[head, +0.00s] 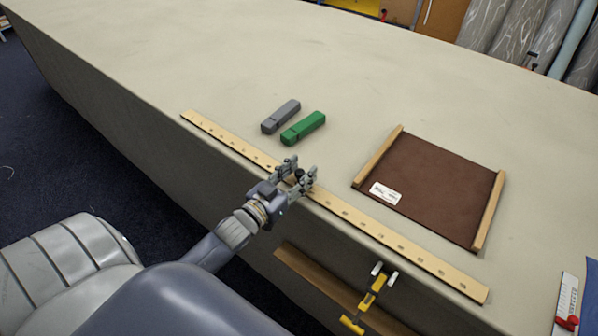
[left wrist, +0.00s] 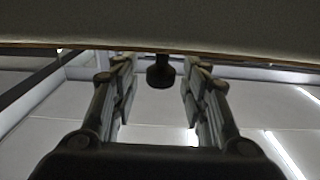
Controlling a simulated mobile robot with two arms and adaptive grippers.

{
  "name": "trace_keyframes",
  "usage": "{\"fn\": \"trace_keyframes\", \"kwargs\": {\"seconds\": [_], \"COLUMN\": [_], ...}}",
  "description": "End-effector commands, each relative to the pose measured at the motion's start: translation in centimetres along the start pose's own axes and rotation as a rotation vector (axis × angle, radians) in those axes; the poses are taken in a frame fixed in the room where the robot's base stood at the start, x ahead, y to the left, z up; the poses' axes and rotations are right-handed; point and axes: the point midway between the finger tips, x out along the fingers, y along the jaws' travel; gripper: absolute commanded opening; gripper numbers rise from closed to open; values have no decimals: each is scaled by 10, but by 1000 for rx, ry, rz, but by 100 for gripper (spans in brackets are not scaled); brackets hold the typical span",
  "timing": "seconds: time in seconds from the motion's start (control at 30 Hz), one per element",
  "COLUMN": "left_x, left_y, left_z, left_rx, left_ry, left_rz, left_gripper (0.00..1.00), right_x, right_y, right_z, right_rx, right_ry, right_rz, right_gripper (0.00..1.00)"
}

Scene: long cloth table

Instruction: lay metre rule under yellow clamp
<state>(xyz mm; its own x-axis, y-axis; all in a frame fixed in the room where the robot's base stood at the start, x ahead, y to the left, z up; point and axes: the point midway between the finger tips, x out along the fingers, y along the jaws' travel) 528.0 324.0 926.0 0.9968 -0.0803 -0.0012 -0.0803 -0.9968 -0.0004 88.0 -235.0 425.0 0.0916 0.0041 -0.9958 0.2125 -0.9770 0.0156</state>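The metre rule (head: 375,228) is a long pale wooden strip with marks, lying along the table's front edge. A small black knob (head: 299,174) stands at its middle and also shows in the left wrist view (left wrist: 160,74). My left gripper (head: 303,177) is over the rule at the knob. Its fingers (left wrist: 160,78) are open, one either side of the knob, with a visible gap. The yellow clamp (head: 365,303) with pale pads is at the table's front side, below the rule's right half. My right gripper is not in view.
A grey block (head: 281,117) and a green block (head: 303,128) lie behind the rule. A brown board (head: 440,185) with wooden side strips lies to the right. A brown strip (head: 318,276) runs along the table front (head: 150,150) behind the clamp. The far tabletop (head: 330,60) is clear.

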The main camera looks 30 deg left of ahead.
Motion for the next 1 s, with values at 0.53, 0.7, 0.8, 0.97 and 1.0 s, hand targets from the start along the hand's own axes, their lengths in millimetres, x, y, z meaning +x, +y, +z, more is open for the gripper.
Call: {"fn": "trace_keyframes", "kwargs": {"seconds": [0.53, 0.7, 0.8, 0.97, 1.0], "left_x": [-40, -70, -86, -106, -110], "left_y": [0, 0, 0, 0, 0], "left_z": [0, 0, 0, -1, -1], "left_rx": [0, 0, 0, -1, -1], "left_ry": [-3, -3, -3, -2, -1], "left_rz": [-1, -1, -1, -1, -1], "left_gripper": [41, 41, 41, 41, 41], "right_x": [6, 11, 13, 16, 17], "right_y": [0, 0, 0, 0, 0], "right_z": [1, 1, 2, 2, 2], "right_rx": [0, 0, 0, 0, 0], "right_ry": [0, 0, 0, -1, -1], "right_rz": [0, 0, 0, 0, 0], "right_gripper": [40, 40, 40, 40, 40]}}
